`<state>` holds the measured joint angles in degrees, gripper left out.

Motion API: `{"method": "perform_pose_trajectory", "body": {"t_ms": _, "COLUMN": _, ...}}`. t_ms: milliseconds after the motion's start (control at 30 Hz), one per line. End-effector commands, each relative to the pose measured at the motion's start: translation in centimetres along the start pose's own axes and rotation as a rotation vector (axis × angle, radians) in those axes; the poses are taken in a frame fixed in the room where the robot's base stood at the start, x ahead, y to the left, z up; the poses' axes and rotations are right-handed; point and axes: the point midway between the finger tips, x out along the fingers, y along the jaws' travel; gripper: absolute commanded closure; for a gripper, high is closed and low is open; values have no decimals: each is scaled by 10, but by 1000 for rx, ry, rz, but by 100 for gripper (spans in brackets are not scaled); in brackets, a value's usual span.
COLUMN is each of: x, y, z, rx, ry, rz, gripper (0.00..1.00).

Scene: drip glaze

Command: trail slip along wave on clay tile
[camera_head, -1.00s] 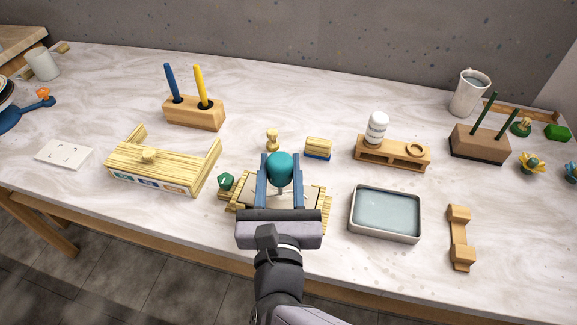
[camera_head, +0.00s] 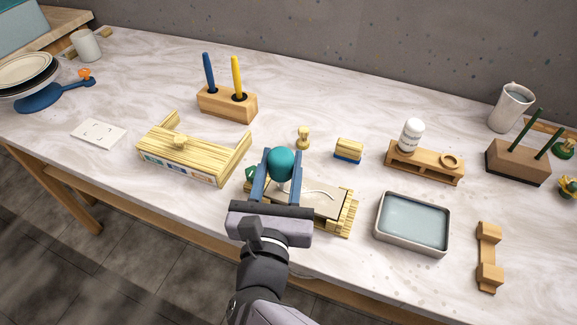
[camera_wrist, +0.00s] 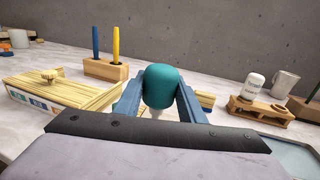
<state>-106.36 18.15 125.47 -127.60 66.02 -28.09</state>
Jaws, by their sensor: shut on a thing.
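My gripper (camera_head: 279,178) is shut on a teal slip bulb (camera_head: 281,162) with a pale lower part. In the wrist view the bulb (camera_wrist: 160,86) sits between the two blue fingers. The clay tile (camera_head: 322,204) lies on a slatted wooden board (camera_head: 350,216) below. A white curved line of slip (camera_head: 320,192) shows on the tile to the right of the gripper. The bulb is over the left part of the tile; its tip is hidden by the gripper, so I cannot tell if it touches.
A water tray (camera_head: 411,223) stands right of the board, with a wooden rest (camera_head: 488,256) beyond it. A small wooden stamp (camera_head: 303,137) and a yellow-blue block (camera_head: 348,150) stand behind the tile.

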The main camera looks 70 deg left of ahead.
Motion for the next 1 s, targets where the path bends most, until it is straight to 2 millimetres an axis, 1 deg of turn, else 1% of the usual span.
{"method": "perform_pose_trajectory", "body": {"t_ms": 133, "x": 3, "y": 4, "z": 0, "rx": 1, "ry": -1, "rz": 0, "gripper": 91}}
{"method": "perform_pose_trajectory", "body": {"t_ms": 467, "x": 3, "y": 4, "z": 1, "rx": 1, "ry": -1, "rz": 0, "gripper": 91}}
{"method": "perform_pose_trajectory", "body": {"t_ms": 567, "x": 3, "y": 4, "z": 5, "rx": 1, "ry": -1, "rz": 0, "gripper": 91}}
{"method": "perform_pose_trajectory", "body": {"t_ms": 867, "x": 3, "y": 4, "z": 27, "rx": 2, "ry": -1, "rz": 0, "gripper": 91}}
{"method": "perform_pose_trajectory", "body": {"t_ms": 1000, "x": 3, "y": 4, "z": 31, "rx": 0, "ry": -1, "rz": 0, "gripper": 91}}
